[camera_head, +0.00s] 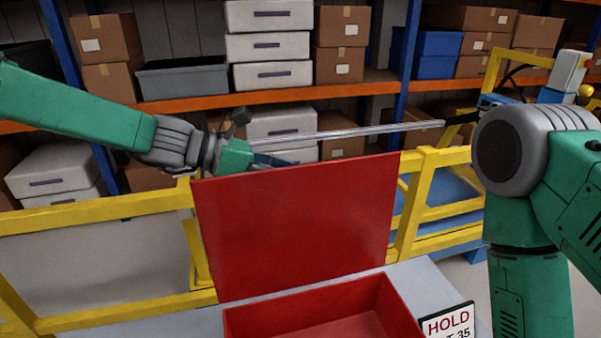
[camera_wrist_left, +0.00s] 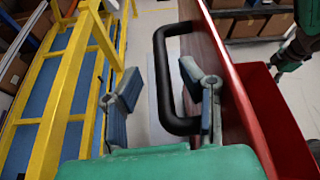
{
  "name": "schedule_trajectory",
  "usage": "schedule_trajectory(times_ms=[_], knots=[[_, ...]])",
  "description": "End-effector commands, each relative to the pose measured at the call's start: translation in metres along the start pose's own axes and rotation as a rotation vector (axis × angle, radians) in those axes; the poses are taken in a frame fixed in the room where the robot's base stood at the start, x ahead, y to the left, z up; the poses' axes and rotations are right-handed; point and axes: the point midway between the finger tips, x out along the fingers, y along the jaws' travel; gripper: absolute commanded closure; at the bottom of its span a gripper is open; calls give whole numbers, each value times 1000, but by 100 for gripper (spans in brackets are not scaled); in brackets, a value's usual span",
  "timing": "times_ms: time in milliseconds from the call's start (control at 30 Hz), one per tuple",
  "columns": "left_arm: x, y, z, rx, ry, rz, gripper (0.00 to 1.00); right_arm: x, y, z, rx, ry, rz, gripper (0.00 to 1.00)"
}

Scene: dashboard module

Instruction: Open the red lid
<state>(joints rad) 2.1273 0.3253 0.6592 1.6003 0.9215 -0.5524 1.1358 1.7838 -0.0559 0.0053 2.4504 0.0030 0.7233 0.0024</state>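The red lid (camera_head: 300,225) stands upright at the back of the open red box (camera_head: 410,310), whose inside shows. My left gripper (camera_head: 277,163) is behind the lid's top edge in the head view, and its fingers are mostly hidden. In the left wrist view, the fingers of my left gripper (camera_wrist_left: 160,75) are spread apart. The black handle (camera_wrist_left: 161,70) on the lid passes between them, with visible gaps. The lid's red edge (camera_wrist_left: 235,95) runs beside the right finger. My right arm is at the right of the head view; its gripper cannot be seen.
A sign reading HOLD (camera_head: 447,325) sits at the box's right on the grey surface (camera_head: 398,270). A yellow railing (camera_head: 110,214) runs behind. Shelves (camera_head: 330,88) with cartons and bins stand at the back. A thin metal bar (camera_head: 350,133) crosses above the lid.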

Motion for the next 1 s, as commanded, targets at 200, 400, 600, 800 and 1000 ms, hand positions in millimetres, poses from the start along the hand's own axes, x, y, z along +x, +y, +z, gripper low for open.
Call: schedule_trajectory(times_ms=[200,400,600,800,1000], knots=[[-50,2,2,2,-2,3,66,0,0,0,0,0,0,60],[-78,2,2,2,-2,2,66,0,0,-1,0,0,-1,60],[-86,1,2,1,0,0,66,0,1,-1,0,0,-2,60],[-87,2,2,1,0,0,66,1,1,-2,0,-3,-1,60],[-87,12,-16,10,26,34,66,2,0,-4,0,-2,-1,60]])
